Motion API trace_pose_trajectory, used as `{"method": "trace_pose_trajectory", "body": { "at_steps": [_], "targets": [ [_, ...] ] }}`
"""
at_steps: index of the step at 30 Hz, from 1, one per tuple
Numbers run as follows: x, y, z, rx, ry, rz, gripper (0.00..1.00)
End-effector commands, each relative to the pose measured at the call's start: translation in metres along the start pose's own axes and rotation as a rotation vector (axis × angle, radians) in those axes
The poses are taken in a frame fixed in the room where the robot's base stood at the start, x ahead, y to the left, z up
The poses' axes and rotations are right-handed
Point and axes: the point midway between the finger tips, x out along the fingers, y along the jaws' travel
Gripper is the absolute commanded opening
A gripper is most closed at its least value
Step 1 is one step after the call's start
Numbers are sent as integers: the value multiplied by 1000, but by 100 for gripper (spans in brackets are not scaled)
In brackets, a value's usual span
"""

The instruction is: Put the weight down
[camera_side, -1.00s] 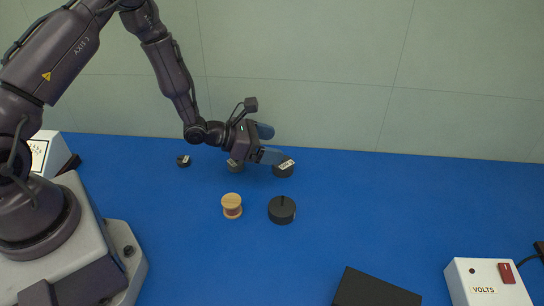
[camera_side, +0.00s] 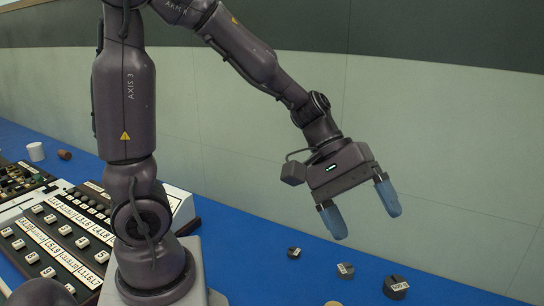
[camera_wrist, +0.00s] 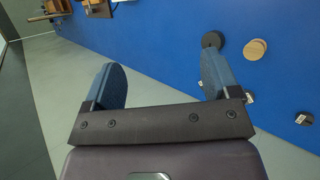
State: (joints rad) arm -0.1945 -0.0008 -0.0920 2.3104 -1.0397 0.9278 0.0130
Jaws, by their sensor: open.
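My gripper (camera_side: 365,222) is open and empty, raised in the air above the blue bench. Three dark weights stand in a row on the bench below it: a small one (camera_side: 294,252), a middle one (camera_side: 345,269) and the largest (camera_side: 396,287), with pale labels. None touches the fingers. In the wrist view the blue fingers of my gripper (camera_wrist: 160,58) are wide apart with nothing between them. A black round piece (camera_wrist: 212,40) shows beside the right fingertip. Labelled weights partly show at right (camera_wrist: 303,118). I cannot tell which weight the task means.
A wooden spool (camera_wrist: 255,49) stands next to the black round piece. A pale wall (camera_side: 440,140) rises behind the bench.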

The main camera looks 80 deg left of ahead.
Motion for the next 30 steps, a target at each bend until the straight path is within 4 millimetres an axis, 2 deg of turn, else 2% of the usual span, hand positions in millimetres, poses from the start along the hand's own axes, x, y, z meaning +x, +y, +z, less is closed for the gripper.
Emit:
{"method": "trace_pose_trajectory", "body": {
  "at_steps": [1, 6, 12, 15, 19, 30],
  "targets": [
    [-14, -5, 16, 134, 41, -65, 82],
    [-62, -36, 43, 530, 205, -312, 82],
    [-109, -60, 51, 831, 397, -523, 82],
    [-123, -65, 51, 901, 455, -579, 82],
    [-129, -68, 51, 933, 482, -609, 82],
    [-129, -68, 51, 933, 482, -611, 82]
  ]
}}
